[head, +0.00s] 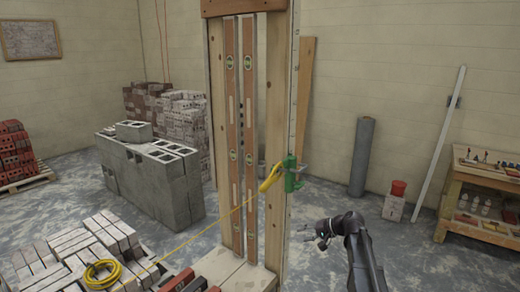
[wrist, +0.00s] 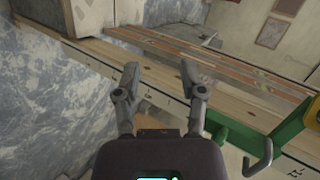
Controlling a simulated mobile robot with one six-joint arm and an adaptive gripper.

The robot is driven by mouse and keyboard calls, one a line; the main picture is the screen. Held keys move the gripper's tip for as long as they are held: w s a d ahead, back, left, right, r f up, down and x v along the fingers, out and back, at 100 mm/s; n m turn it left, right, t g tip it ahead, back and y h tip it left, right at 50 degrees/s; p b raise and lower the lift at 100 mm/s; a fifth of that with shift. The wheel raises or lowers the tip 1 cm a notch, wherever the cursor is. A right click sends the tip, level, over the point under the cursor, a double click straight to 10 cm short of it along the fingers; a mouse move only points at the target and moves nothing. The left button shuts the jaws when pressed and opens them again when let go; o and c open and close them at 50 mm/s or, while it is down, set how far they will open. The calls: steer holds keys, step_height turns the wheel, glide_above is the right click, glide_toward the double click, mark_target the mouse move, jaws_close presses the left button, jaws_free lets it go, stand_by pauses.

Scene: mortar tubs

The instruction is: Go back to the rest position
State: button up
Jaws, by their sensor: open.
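My gripper (head: 321,234) is at the end of my dark arm, in the lower right middle of the head view. It is to the right of the wooden stand and lower than the green clamp (head: 293,176) on it. In the wrist view my gripper (wrist: 159,70) has its two fingers spread, with nothing visible between them. The green clamp also shows in the wrist view (wrist: 290,130), to the right of the fingers and apart from them.
The wooden stand (head: 276,130) holds two long spirit levels (head: 249,140). A yellow line (head: 215,222) runs from the clamp down to a coil (head: 102,274). Grey blocks (head: 150,170), a wooden shelf (head: 480,205) and a grey roll (head: 361,155) stand around.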

steer(key=s+f+n+g+h, duration=0.1)
steer(key=s+f+h, duration=0.2)
steer(key=s, duration=0.5)
steer(key=s+f+n+g+h, duration=0.1)
steer(key=s+f+g+h, duration=0.1)
steer(key=s, duration=0.7)
steer(key=s+f+n+g+h, duration=0.1)
steer(key=s+f+g+h, duration=0.1)
steer(key=s+h, duration=0.3)
steer(key=s+f, duration=0.1)
steer(key=s, duration=0.3)
steer(key=shift+d+f+n+h, duration=0.15)
steer(key=shift+f+n+h, duration=0.15)
steer(key=shift+f, duration=0.1)
